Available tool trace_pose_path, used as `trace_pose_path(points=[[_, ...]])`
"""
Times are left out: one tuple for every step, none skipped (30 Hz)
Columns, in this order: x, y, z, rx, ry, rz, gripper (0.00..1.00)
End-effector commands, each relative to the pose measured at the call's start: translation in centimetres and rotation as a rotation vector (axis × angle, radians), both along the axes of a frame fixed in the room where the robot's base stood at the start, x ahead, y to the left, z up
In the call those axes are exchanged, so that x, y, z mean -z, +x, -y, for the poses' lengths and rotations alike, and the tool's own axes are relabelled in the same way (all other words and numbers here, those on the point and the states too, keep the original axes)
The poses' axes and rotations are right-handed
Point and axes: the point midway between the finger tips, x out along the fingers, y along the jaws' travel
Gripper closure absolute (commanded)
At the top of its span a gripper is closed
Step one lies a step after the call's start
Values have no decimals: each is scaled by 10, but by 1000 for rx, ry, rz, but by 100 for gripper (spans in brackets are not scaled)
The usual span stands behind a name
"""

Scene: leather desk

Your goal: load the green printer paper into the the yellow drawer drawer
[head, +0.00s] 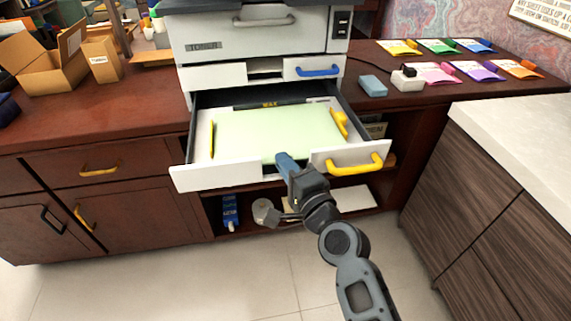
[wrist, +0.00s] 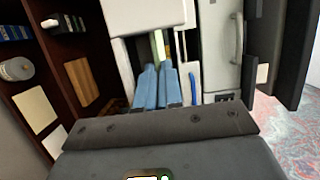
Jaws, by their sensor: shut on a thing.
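The pale green printer paper (head: 278,132) lies over the floor of the open drawer with the yellow handle (head: 355,167), between yellow guides at left and right. Its thin edge shows in the wrist view (wrist: 158,45). My gripper (head: 284,160), with blue fingers, reaches over the drawer's front wall (head: 215,176) and is shut on the paper's near edge. In the wrist view, my fingers (wrist: 157,68) are close together at the paper's edge. The paper looks flat; I cannot tell whether it rests fully on the drawer's floor.
The printer (head: 255,45) stands above the drawer, with a closed drawer with a blue handle (head: 318,71) between. Coloured paper packs (head: 437,45) and a blue block (head: 372,86) lie on the desk at right. A pale counter (head: 530,115) stands at right. Open boxes (head: 45,65) are at left.

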Motion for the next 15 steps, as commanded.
trace_pose_path(points=[[1, 0, 0, 1, 0, 2, 100], [2, 0, 0, 1, 0, 2, 100], [3, 0, 0, 1, 0, 2, 100], [3, 0, 0, 1, 0, 2, 100], [4, 0, 0, 1, 0, 2, 100], [5, 0, 0, 1, 0, 2, 100], [5, 0, 0, 1, 0, 2, 100], [5, 0, 0, 1, 0, 2, 93], [4, 0, 0, 1, 0, 2, 89], [4, 0, 0, 0, 0, 2, 86], [4, 0, 0, 0, 0, 2, 84], [4, 0, 0, 0, 1, 2, 80], [5, 0, 0, 0, 1, 1, 77], [5, 0, 0, 0, 1, 1, 74], [5, 0, 0, 0, 0, 0, 70]])
